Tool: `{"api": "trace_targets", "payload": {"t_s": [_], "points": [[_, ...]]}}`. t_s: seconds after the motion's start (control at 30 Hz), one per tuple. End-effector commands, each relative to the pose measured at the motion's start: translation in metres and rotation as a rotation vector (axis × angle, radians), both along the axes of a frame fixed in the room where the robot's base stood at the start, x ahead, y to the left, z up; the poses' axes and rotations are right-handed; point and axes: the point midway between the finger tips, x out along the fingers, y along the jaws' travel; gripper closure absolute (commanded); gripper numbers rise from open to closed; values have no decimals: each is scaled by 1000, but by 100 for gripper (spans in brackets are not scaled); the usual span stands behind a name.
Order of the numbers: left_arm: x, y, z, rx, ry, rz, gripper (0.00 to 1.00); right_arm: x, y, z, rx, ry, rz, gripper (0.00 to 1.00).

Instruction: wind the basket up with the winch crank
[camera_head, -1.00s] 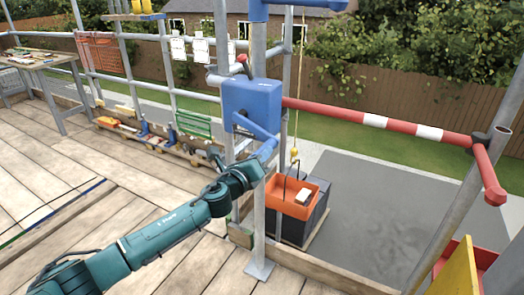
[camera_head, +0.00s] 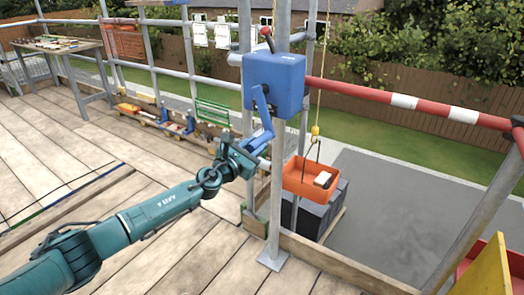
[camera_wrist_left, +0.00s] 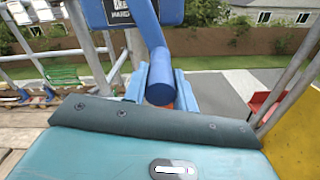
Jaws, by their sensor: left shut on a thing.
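The winch (camera_head: 274,85) is a blue box on a grey scaffold post, with a bent blue crank (camera_head: 262,104) on its near face. My left gripper (camera_head: 256,143) is shut on the crank handle, below the box. In the left wrist view the handle's round blue end (camera_wrist_left: 160,91) sits between the light blue fingers. The orange basket (camera_head: 299,181) hangs from a yellow hook (camera_head: 315,131) on a rope, right of the post. A pale block (camera_head: 322,179) lies in it. Dark grey crates (camera_head: 318,217) stand below and behind it. My right gripper is not in view.
A red and white rail (camera_head: 403,101) runs right from beside the winch. A red-knobbed lever (camera_head: 267,35) tops the box. A yellow panel (camera_head: 490,268) stands at lower right. The plank deck (camera_head: 130,220) at left is mostly clear, with a workbench (camera_head: 62,43) behind.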

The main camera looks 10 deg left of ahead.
Motion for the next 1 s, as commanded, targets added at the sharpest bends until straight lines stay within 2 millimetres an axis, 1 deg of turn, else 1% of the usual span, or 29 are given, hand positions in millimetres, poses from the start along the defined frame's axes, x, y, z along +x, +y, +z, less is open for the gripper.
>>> {"api": "trace_targets", "payload": {"t_s": [0.03, 0.3, 0.83, 0.87, 1.0], "points": [[2, 7, -6, 30, -6, 5, 100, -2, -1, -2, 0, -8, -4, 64], [6, 18, -6, 114, -38, 5, 100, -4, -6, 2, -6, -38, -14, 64], [7, 21, -4, 131, -46, 9, 100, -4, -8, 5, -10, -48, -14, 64], [7, 21, -4, 131, -46, 9, 72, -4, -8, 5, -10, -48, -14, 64], [7, 21, -4, 131, -47, 9, 61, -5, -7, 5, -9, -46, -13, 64]]}}
